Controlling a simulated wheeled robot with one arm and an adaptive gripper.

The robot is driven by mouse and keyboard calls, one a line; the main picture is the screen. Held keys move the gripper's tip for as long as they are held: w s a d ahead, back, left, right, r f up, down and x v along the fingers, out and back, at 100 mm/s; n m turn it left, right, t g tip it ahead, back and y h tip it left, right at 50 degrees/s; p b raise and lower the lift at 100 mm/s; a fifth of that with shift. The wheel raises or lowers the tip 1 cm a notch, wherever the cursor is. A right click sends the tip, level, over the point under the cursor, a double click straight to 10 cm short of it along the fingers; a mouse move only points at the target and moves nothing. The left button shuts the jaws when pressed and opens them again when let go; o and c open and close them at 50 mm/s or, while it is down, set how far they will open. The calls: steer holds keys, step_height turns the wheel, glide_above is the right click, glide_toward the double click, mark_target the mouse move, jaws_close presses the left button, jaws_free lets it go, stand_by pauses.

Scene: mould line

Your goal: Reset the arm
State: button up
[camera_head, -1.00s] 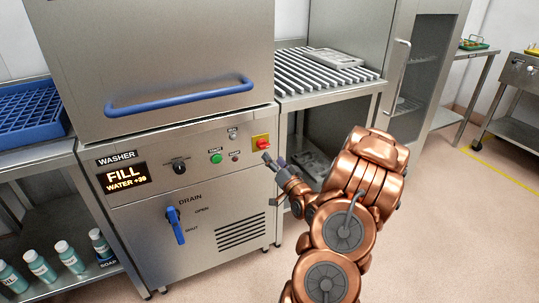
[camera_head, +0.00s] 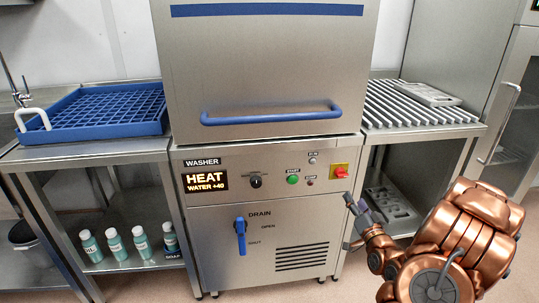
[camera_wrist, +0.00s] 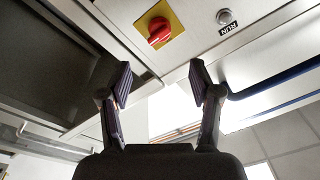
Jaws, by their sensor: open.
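My copper-coloured arm is at the lower right of the head view. My gripper (camera_head: 357,209) is in front of the washer's right edge, below the red switch. In the wrist view my gripper (camera_wrist: 157,80) has its two fingers spread apart with nothing between them. The red switch (camera_wrist: 158,31) on its yellow plate shows just beyond the fingertips, apart from them. The steel washer (camera_head: 262,85) has its hood down, with a blue bar handle (camera_head: 270,117). Its display (camera_head: 206,181) reads HEAT, WATER +40. The blue drain lever (camera_head: 241,236) points down.
A blue rack (camera_head: 104,128) sits on the left counter, with several bottles (camera_head: 141,242) on the shelf below. A slatted steel counter (camera_head: 455,118) holds a flat metal plate (camera_head: 428,93) on the right. More metal plates (camera_head: 393,203) lie underneath. A cabinet (camera_head: 522,100) stands at far right.

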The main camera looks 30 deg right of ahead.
steer(key=shift+a, duration=0.1)
steer(key=w+a+f+n+g+y, duration=0.3)
steer(key=w+a+f+n+g, duration=0.15)
steer(key=a, duration=0.25)
steer(key=s+a+n+g, duration=0.2)
steer(key=a+n+g, duration=0.1)
steer(key=a+g, duration=0.35)
steer(key=s+a+r+n+g+y, duration=0.1)
steer(key=s+a+r+g, duration=0.2)
steer(key=s+a, duration=0.65)
steer(key=s+a+r+n+g+y, duration=0.1)
steer(key=s+a+r+g, duration=0.3)
steer(key=s+a, duration=0.5)
steer(key=s+a+r+n+g+y, duration=0.1)
steer(key=s+a+r+g, duration=0.2)
steer(key=s+a, duration=0.6)
step_height(320, 180, up, 20)
steer(key=s+d+t+p, duration=0.1)
steer(key=s+p, duration=0.1)
steer(key=p, duration=1.6)
steer(key=shift+s+f, duration=0.15)
steer(key=shift+f, duration=0.1)
steer(key=shift+d, duration=0.1)
steer(key=shift+c, duration=0.2)
